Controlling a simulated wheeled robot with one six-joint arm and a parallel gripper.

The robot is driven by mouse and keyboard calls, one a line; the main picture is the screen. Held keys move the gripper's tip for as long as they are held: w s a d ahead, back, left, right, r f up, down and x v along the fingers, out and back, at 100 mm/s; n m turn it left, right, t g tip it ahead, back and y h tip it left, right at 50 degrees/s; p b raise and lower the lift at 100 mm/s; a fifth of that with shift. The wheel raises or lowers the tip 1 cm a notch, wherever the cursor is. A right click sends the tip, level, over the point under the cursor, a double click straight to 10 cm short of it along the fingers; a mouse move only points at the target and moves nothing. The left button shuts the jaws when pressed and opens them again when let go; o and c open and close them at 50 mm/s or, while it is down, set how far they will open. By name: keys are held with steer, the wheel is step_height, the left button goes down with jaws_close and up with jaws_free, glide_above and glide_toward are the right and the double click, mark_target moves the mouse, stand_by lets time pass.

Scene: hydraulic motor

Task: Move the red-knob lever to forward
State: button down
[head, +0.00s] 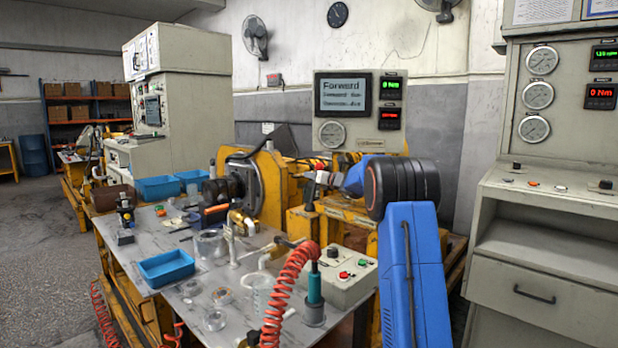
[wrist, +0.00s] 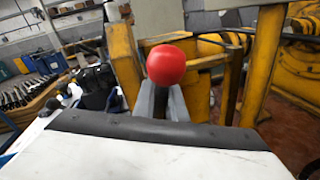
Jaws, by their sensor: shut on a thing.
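The red knob (wrist: 166,65) of the lever shows large in the wrist view, right at the tips of my gripper (wrist: 162,98). The two grey fingers reach up to the knob from below and are shut on the lever there. The lever's shaft is hidden behind the fingers and knob. In the head view my gripper (head: 320,178) is at the yellow motor rig, left of my blue arm.
The yellow rig (head: 268,190) and its posts stand close around my gripper. A grey workbench (head: 205,255) holds blue trays, clear cups and tools. A coiled red hose (head: 285,285) and a button box (head: 335,275) are near its front right edge. A grey console stands at right.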

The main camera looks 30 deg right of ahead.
stand_by(0.3)
steer(key=c, duration=1.8)
jaws_free()
step_height(320, 180, up, 10)
steer(key=shift+c, duration=0.2)
